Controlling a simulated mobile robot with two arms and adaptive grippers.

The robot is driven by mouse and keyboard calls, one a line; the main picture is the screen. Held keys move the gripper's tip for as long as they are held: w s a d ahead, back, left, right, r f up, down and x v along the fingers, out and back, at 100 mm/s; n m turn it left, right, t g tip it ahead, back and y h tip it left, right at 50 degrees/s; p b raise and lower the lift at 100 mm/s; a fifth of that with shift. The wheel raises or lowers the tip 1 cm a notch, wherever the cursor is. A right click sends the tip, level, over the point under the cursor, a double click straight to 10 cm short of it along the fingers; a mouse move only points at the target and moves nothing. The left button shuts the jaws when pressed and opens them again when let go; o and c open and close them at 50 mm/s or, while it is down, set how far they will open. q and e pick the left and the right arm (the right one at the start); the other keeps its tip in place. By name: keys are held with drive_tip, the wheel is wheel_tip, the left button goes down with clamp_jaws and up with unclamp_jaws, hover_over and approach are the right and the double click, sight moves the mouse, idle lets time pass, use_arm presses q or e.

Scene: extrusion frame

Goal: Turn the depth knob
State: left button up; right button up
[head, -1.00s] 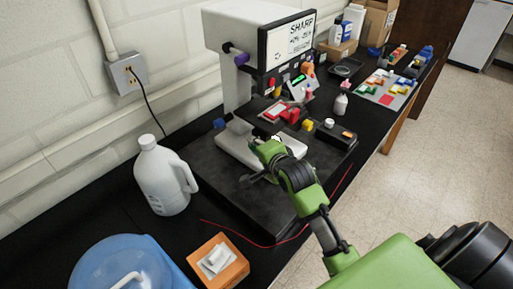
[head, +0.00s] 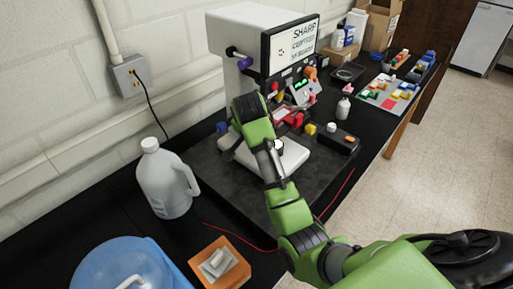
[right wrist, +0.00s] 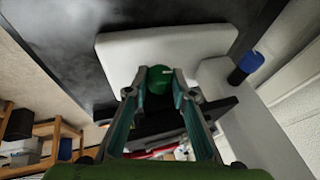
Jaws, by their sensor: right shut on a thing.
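A round green knob (right wrist: 159,86) with a small pale mark shows in the right wrist view, in front of a pale plate (right wrist: 112,50). The two fingers of my right gripper (right wrist: 160,74) are closed on its sides. In the head view my right arm reaches over the pale plate (head: 292,158) of the machine (head: 228,35). There my own wrist hides the green knob and the fingertips. I cannot tell whether the knob is turned. My left gripper is in neither current view.
A blue knob (right wrist: 246,66) sits right of the fingers in the wrist view. A small bottle (head: 343,108) stands right of the machine.

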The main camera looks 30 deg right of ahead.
drive_tip(key=shift+g, duration=0.3)
idle(0.4)
drive_tip(key=o, duration=1.1)
drive_tip(key=shift+w+d, duration=0.1)
drive_tip(key=v, duration=0.7)
drive_tip(key=shift+a, duration=0.2)
drive_tip(key=shift+d+r, duration=0.15)
